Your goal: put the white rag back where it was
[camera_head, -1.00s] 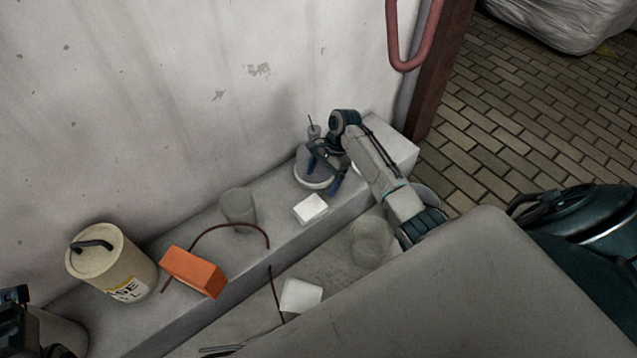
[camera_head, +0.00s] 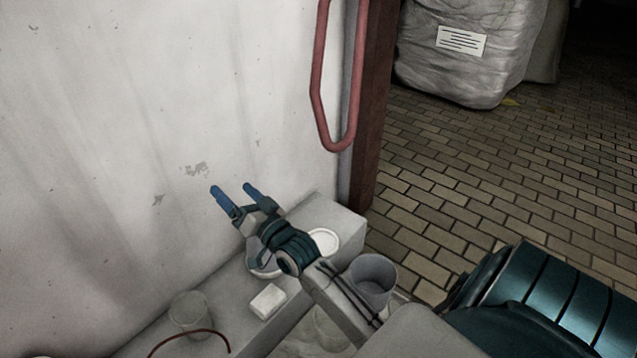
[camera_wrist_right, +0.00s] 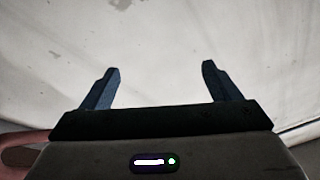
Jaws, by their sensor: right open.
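A small white block-like piece (camera_head: 268,301), perhaps the folded white rag, lies on the grey ledge (camera_head: 240,335) in the head view. I cannot tell for sure whether it is cloth. My right gripper (camera_head: 234,190) is raised above the ledge, up and left of the white piece, in front of the pale wall. It is open with nothing between its blue fingers. In the right wrist view the open fingers (camera_wrist_right: 162,68) show only pale wall between them. My left gripper is out of view.
A translucent cup (camera_head: 190,312) and a red cable (camera_head: 190,338) are on the ledge. A white round dish (camera_head: 323,241) and a grey cup (camera_head: 372,280) are beside my right arm.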

